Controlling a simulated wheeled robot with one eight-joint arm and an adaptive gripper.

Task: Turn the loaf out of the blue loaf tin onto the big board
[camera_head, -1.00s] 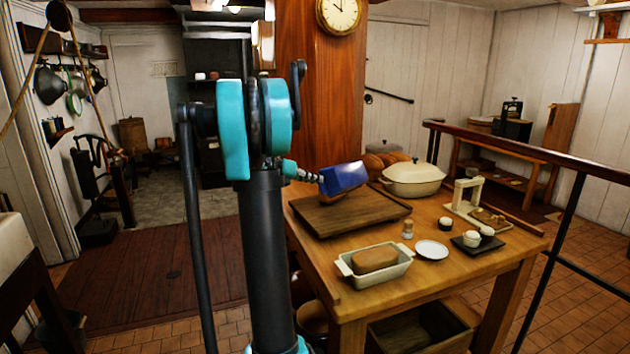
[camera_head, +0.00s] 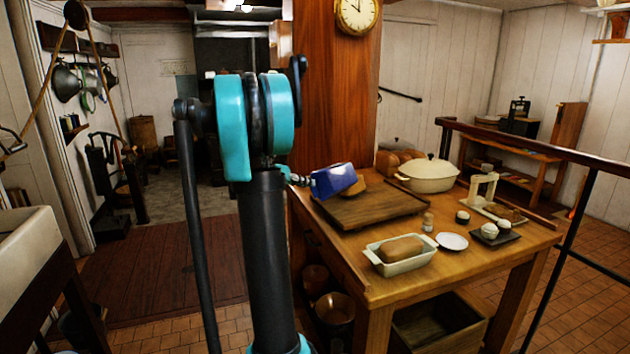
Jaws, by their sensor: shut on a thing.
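The blue loaf tin (camera_head: 335,180) is tilted over the far left part of the big board (camera_head: 385,210). My gripper (camera_head: 309,181) is shut on the tin at its left end; my arm column partly hides the jaws. A brown rounded thing (camera_head: 358,187), looking like the loaf, shows at the tin's right side, low over the board. I cannot tell whether it rests fully on the board or is still partly inside the tin. The rest of the board is bare.
A cream dish (camera_head: 372,262) with another brown loaf (camera_head: 401,248) stands at the table's front. Near it are a white saucer (camera_head: 452,241), a small shaker (camera_head: 428,222) and a dark tray (camera_head: 508,238).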

